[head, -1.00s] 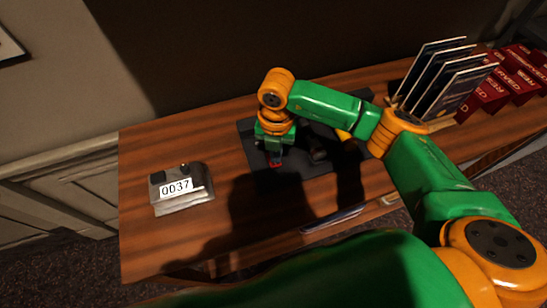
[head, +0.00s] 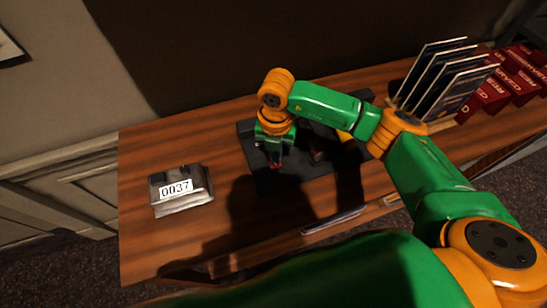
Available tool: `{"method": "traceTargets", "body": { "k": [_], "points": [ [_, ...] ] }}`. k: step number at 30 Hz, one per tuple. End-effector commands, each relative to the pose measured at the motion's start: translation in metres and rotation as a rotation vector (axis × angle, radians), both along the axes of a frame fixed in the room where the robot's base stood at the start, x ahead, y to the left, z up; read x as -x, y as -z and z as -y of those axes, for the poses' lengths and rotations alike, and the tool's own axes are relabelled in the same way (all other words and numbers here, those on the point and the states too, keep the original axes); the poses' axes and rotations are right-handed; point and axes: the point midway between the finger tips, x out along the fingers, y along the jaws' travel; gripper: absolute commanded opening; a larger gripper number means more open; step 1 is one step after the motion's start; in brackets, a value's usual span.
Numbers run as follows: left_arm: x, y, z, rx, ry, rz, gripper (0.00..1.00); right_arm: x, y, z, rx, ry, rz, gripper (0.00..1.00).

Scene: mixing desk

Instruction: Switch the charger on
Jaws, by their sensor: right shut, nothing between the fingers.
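A dark, flat unit (head: 265,184), which I take to be the charger, lies on the wooden desk. My right gripper (head: 276,163) points down over its left part. It is shut and empty. A small red part (head: 276,167) shows right at the fingertips; it may be the switch, and I cannot tell its position or whether the fingers touch it. My arm and its shadow hide much of the unit. A darker shape (head: 316,152) and a yellow bit (head: 344,136) show on or behind it. My left gripper is not in view.
A grey box marked 0037 (head: 181,190) stands on the desk (head: 220,130) to the left. A rack of upright dark panels (head: 445,80) and red RESERVED signs (head: 500,88) stand at the right. A flat item (head: 333,220) lies at the front edge.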

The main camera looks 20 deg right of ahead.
Motion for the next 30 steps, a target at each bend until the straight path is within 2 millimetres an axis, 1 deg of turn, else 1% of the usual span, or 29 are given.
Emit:
{"method": "traceTargets", "body": {
  "k": [14, 30],
  "points": [
    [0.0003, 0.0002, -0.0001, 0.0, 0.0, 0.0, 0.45, 0.0, 0.0002, 0.0, 0.0, 0.0, 0.0, 0.0],
    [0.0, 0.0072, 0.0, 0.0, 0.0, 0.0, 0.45, 0.0, 0.0082, 0.0, 0.0, 0.0, 0.0, 0.0]
  ]
}}
